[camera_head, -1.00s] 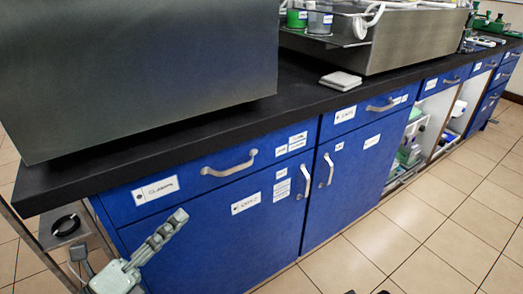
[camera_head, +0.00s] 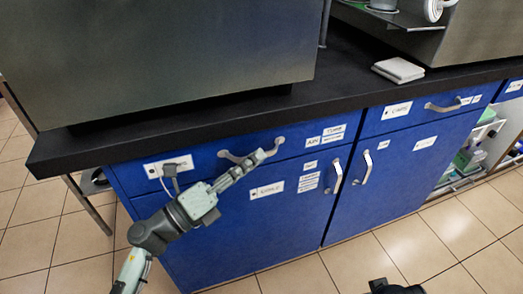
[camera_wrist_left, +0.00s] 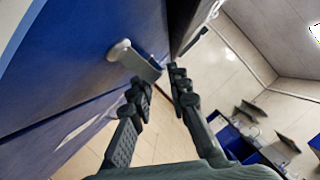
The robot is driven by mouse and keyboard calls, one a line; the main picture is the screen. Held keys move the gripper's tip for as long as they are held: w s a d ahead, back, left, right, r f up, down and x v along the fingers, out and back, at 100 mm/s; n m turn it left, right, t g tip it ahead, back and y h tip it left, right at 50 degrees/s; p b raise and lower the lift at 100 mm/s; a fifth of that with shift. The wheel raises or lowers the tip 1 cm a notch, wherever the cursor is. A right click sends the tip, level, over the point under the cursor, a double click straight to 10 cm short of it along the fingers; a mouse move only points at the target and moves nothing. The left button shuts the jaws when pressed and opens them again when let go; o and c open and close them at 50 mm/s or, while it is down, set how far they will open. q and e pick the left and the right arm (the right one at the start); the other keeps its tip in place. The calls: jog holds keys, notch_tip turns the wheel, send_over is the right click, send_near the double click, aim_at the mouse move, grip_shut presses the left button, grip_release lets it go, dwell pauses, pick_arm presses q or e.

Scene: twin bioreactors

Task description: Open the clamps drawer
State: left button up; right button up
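The clamps drawer (camera_head: 215,168) is the blue left drawer under the black worktop and looks closed. In the left wrist view the gripper (camera_wrist_left: 158,84) is open. The handle (camera_wrist_left: 138,60) extends toward the gap between the fingers; I cannot tell whether they touch it. Only a dark part, perhaps of my right gripper, shows at the bottom edge.
The black worktop (camera_head: 200,118) overhangs the drawers. A big grey metal unit (camera_head: 160,60) stands on it. Below are blue cupboard doors (camera_head: 290,215) with vertical handles; another drawer (camera_head: 413,115) is at the right. The tiled floor (camera_head: 400,250) in front is clear.

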pick_arm(q)
jog(key=shift+x, duration=1.25)
grip_shut()
